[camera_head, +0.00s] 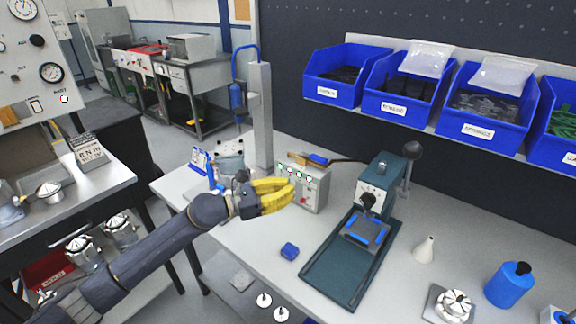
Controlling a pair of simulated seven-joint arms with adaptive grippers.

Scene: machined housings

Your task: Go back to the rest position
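My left arm comes in from the lower left, and its gripper (288,191) with yellow fingers hangs over the left part of the workbench (240,245). The fingers point right, toward the front of a small grey control box (312,190). They overlap its left side in the picture, and I cannot tell whether they touch it. I see nothing clearly held between the fingers, but their gap is too small to judge. My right gripper is not in view.
A green press (388,200) stands mid-bench, with a blue block (289,250) to its left. A white cone (424,248), a machined housing (453,305) and a blue bottle (510,286) stand at right. Blue bins (345,62) line the shelf. A grey post (261,115) rises behind my gripper.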

